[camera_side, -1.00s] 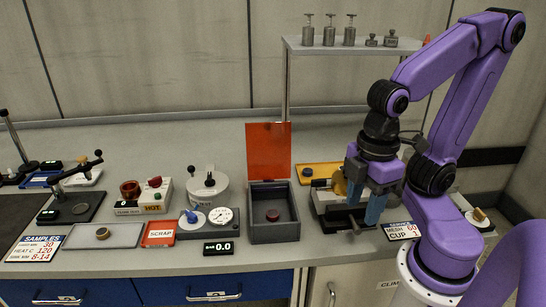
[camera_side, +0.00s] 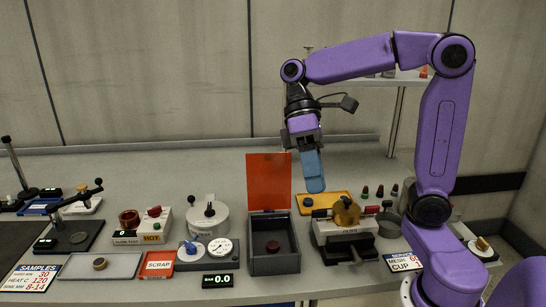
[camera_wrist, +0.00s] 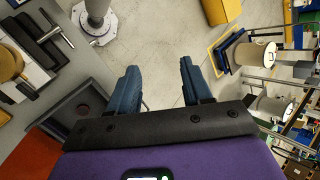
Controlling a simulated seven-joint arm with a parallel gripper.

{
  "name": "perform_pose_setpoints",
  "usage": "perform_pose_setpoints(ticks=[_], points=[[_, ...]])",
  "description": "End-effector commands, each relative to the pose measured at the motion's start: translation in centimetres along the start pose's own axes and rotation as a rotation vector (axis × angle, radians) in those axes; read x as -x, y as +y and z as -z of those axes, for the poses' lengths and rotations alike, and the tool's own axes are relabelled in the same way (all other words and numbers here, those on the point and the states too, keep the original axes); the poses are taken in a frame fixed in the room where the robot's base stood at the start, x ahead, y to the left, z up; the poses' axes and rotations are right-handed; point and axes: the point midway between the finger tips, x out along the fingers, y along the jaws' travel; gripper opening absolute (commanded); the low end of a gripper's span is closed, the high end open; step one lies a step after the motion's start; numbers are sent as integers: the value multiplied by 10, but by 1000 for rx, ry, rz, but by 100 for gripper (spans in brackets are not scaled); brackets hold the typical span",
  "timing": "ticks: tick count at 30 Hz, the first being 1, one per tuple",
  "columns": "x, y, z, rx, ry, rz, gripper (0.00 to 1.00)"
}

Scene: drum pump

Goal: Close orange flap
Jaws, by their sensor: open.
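The orange flap (camera_side: 269,181) stands upright at the back edge of an open grey box (camera_side: 274,262) in the side view. A dark red round piece (camera_side: 273,246) lies inside the box. In the wrist view the flap (camera_wrist: 27,158) shows at the lower left, beside the box (camera_wrist: 65,112) and partly cut off. My gripper (camera_side: 315,188) is in the air just right of the flap, fingers pointing down, apart from it. In the wrist view my gripper's two blue fingers (camera_wrist: 160,85) are spread with nothing between them.
A grinder-like device with a brass top (camera_side: 346,212) stands right of the box. A yellow tray (camera_side: 326,202) lies behind it. A dial gauge (camera_side: 220,247), a white pot (camera_side: 208,217) and a red scrap tray (camera_side: 158,264) stand to the left. The counter behind the box is mostly clear.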

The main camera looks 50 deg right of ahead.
Motion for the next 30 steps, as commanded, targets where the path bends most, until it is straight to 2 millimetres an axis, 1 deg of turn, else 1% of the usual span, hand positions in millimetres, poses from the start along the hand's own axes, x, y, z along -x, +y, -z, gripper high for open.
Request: perform_pose_setpoints(ticks=[1,5,6,8,11,12,14,15,17,18,21,24,30], points=[[10,10,12,-51,11,69,49],[36,36,36,-142,62,252,49],[46,46,42,-168,83,309,49],[60,63,51,-203,120,394,49],[84,96,61,-252,197,536,49],[94,112,64,-269,234,591,49],[110,135,65,-291,293,673,49],[120,152,64,-303,337,726,49],[134,179,61,-318,408,803,49],[143,196,58,-326,456,852,49],[161,235,45,-337,567,947,49],[173,263,32,-339,657,1011,49],[187,307,6,-339,802,1098,49]])
